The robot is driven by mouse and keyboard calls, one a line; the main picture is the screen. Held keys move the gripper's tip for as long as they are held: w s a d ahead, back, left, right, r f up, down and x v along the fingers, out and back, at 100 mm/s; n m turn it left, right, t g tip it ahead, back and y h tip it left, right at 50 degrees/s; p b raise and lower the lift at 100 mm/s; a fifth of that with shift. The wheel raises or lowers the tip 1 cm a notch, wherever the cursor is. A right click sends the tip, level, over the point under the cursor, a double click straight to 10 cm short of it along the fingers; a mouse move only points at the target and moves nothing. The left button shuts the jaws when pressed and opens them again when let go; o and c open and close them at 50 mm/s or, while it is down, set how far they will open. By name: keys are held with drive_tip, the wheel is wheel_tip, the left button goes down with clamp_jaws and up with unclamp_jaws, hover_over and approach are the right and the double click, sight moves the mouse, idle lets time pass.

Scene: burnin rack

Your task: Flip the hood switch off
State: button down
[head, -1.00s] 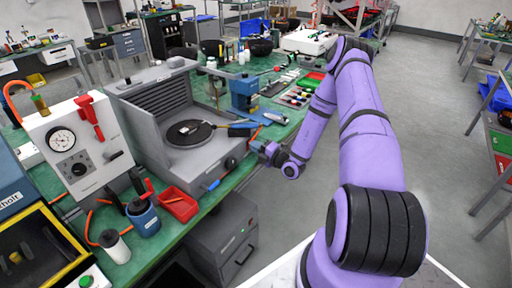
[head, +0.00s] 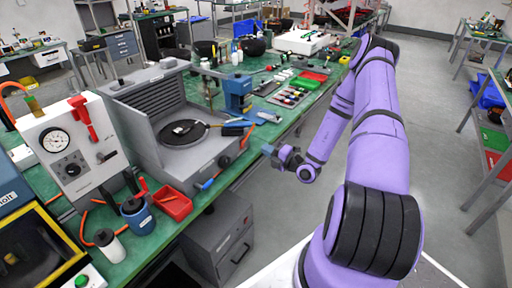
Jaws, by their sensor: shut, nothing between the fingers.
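The hood (head: 185,165) is a grey open-fronted box with a slatted back, on the green bench at left of centre. A small dark round control (head: 224,161) shows on its front face; it is the only switch-like part I can make out there, and its position is too small to read. My gripper (head: 268,150) is in the air to the right of the hood front, past the bench edge. It is shut, empty and apart from the hood.
A blue-handled tool (head: 207,184) and an orange-handled one (head: 246,138) are along the hood's front edge. A red tray (head: 173,205) and a white gauge panel (head: 75,148) stand left of it. A grey cabinet (head: 222,240) is below.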

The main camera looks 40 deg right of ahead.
drive_tip(key=shift+r+v, duration=0.2)
drive_tip(key=shift+v, duration=0.65)
drive_tip(key=shift+r+v, duration=0.15)
drive_tip(key=shift+v, duration=0.7)
drive_tip(key=shift+r+v, duration=0.2)
drive_tip(key=shift+v, duration=0.6)
drive_tip(key=s+a+r+n+g+y, duration=0.3)
drive_tip(key=a+r+n+g, duration=0.55)
drive_tip(key=r+n, duration=0.45)
drive_tip(key=s+a+r+n+g+y, duration=0.3)
drive_tip(key=a+r+n+g, duration=0.65)
drive_tip(key=n, duration=0.65)
drive_tip(key=s+a+r+n+t+h, duration=0.2)
drive_tip(key=s+r+n+t+h, duration=0.3)
drive_tip(key=s+r+n+h, duration=0.7)
drive_tip(key=s+r+n, duration=0.6)
drive_tip(key=n, duration=0.3)
drive_tip(key=shift+r+t+h, duration=0.3)
drive_tip(key=shift+r+h, duration=0.1)
